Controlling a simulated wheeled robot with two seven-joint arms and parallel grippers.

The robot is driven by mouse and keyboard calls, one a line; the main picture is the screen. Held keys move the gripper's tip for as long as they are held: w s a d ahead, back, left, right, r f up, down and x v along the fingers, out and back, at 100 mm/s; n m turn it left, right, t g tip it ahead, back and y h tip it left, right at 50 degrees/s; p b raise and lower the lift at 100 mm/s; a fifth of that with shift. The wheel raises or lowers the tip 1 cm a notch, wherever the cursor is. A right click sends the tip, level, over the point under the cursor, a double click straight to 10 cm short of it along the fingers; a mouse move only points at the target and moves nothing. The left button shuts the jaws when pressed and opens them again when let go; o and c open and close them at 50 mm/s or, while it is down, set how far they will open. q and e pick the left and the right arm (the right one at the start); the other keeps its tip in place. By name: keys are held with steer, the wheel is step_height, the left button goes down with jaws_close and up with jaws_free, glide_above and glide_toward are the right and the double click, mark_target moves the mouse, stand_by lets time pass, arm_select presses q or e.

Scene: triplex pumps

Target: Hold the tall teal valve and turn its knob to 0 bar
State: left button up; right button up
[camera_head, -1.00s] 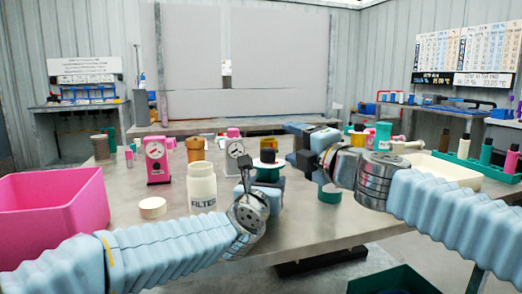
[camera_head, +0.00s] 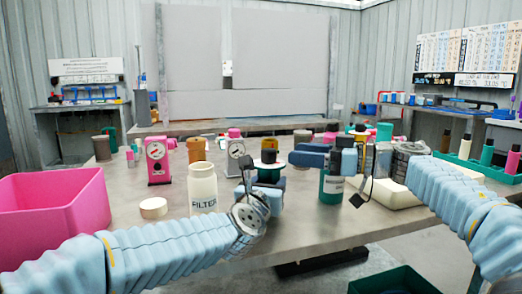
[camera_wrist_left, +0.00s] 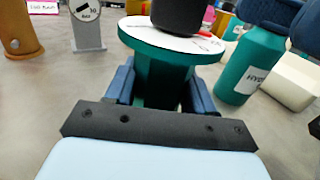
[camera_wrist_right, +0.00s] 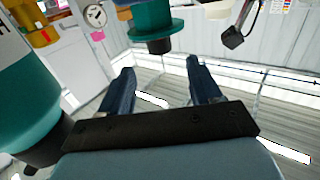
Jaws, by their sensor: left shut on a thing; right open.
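The tall teal valve (camera_wrist_left: 165,75) stands upright, with a white dial disc (camera_wrist_left: 165,36) and black knob (camera_wrist_left: 178,14) on top. In the head view its black knob (camera_head: 268,156) shows near the middle of the table. My left gripper (camera_wrist_left: 163,90) is shut on the teal body below the dial. My right gripper (camera_head: 300,155) is open and empty, pointing left, right of the knob and apart from it. In the right wrist view the valve hangs upside down, its knob (camera_wrist_right: 160,46) beyond the open fingers. The dial reading is not legible.
A teal bottle (camera_head: 331,187) stands close to the right, below my right gripper. A white FILTER bottle (camera_head: 203,188), white lid (camera_head: 152,208), grey gauge (camera_head: 235,157) and pink gauge (camera_head: 157,160) stand left. A pink bin (camera_head: 50,205) is at far left.

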mark_target(261, 162)
steer(key=x, duration=1)
steer(key=shift+a, duration=0.1)
steer(key=c, duration=1)
steer(key=m+t+h, duration=0.1)
steer(key=t, duration=0.1)
steer(key=shift+w+r+m+t, duration=0.1)
steer(key=shift+m+t, duration=0.2)
steer(key=m+t+h, duration=0.2)
steer(key=m+t, duration=0.1)
steer(key=shift+w+d+t+h, duration=0.2)
steer(key=shift+w+t+h, duration=0.05)
steer(key=shift+t+h, duration=0.15)
steer(key=o, duration=1)
